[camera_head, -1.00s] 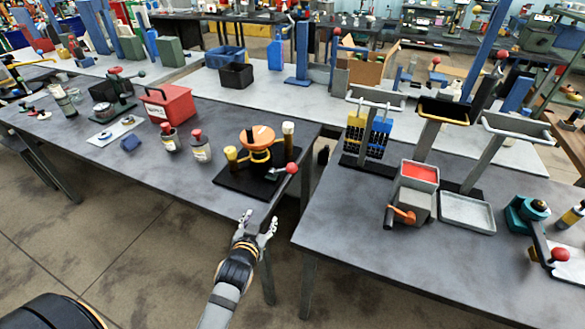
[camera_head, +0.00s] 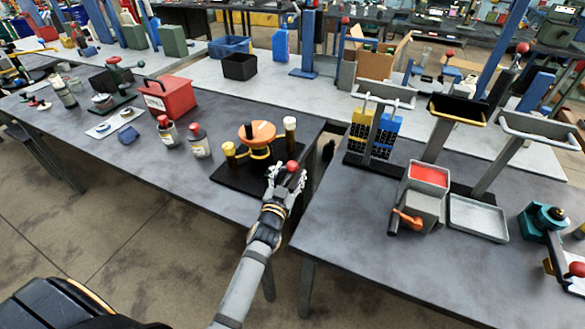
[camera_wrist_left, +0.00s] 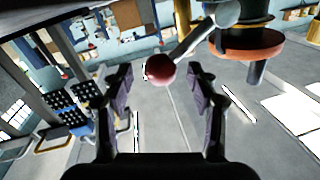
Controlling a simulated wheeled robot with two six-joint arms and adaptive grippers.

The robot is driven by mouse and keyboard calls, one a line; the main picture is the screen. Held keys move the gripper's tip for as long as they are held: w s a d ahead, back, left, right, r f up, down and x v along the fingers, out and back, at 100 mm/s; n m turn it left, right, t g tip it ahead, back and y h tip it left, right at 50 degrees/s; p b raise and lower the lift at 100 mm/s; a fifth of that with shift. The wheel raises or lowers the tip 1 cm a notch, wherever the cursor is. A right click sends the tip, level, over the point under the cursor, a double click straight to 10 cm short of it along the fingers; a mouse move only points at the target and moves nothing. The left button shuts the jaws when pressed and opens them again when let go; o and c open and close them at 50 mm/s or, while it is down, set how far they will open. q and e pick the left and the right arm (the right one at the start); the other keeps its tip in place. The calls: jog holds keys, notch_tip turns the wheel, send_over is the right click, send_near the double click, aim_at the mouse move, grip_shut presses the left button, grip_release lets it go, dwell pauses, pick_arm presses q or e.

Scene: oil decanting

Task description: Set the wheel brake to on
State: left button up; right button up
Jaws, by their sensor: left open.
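The wheel device has an orange wheel (camera_head: 258,133) on a black base plate (camera_head: 232,180) near the right end of the left table. Its lever ends in a red ball knob (camera_head: 292,166). My left gripper (camera_head: 286,176) is at the knob, partly covering the lever in the head view. In the left wrist view the red knob (camera_wrist_left: 160,68) lies between the two open fingertips (camera_wrist_left: 160,85), with a grey lever arm (camera_wrist_left: 200,38) running up right to the device. The fingers stand apart from the knob on both sides. My right gripper is not in view.
A post with a pale top (camera_head: 290,130) and a yellow-topped post (camera_head: 229,152) stand on the base plate. Two bottles (camera_head: 199,141) and a red box (camera_head: 169,97) are to the left. A gap separates this table from the right table (camera_head: 345,225).

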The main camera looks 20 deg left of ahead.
aim_at(290, 172)
pick_arm(q)
jog(key=shift+w+a, duration=0.15)
jog(key=shift+w, duration=1.4)
grip_shut()
